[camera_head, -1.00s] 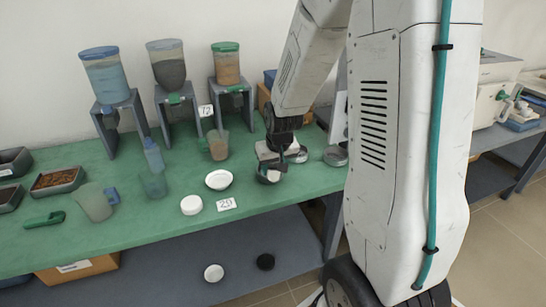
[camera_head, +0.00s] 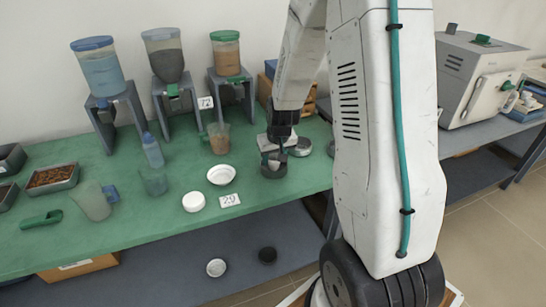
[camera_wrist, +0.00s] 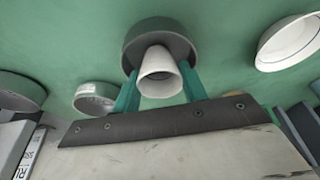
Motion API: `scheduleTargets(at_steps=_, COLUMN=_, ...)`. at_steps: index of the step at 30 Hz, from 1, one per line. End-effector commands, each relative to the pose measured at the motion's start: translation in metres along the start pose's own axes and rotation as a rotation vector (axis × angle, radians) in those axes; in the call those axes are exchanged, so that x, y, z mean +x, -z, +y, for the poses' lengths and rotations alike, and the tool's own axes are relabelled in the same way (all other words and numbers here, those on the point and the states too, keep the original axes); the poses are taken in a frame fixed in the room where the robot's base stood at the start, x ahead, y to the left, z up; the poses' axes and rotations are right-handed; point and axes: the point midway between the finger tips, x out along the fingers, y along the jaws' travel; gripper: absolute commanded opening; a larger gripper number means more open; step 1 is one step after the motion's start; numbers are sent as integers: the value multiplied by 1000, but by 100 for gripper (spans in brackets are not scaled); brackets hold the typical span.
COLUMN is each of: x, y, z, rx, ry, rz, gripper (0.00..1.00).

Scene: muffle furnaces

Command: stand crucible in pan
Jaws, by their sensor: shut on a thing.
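In the wrist view a white, cone-shaped crucible (camera_wrist: 158,72) is held between the green fingers of my gripper (camera_wrist: 160,92). A round dark grey pan (camera_wrist: 135,48) lies directly behind the crucible, with its rim around the crucible's far end. I cannot tell whether the crucible touches the pan floor. In the head view my gripper (camera_head: 273,150) points down at the pan (camera_head: 273,171) near the right part of the green table, and the crucible is hardly visible there.
A white dish (camera_head: 221,175) and a white round piece (camera_head: 193,202) lie left of the pan. Another metal pan (camera_head: 300,148) stands close behind on the right. Hoppers (camera_head: 166,60) line the back. A furnace (camera_head: 480,80) stands on the right bench.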

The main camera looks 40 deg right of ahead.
Motion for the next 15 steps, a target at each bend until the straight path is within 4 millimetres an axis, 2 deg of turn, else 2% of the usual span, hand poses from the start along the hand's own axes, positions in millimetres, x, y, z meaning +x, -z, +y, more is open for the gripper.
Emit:
scheduleTargets(at_steps=8, x=2, y=-1, z=-2, rx=-3, ry=1, rz=-1, gripper=17)
scheduleTargets(at_steps=9, x=2, y=-1, z=-2, rx=-3, ry=1, rz=0, gripper=48)
scheduleTargets(at_steps=10, x=2, y=-1, z=-2, rx=-3, ry=1, rz=0, gripper=52)
scheduleTargets(at_steps=15, x=2, y=0, z=-3, rx=-4, ry=2, rz=0, gripper=52)
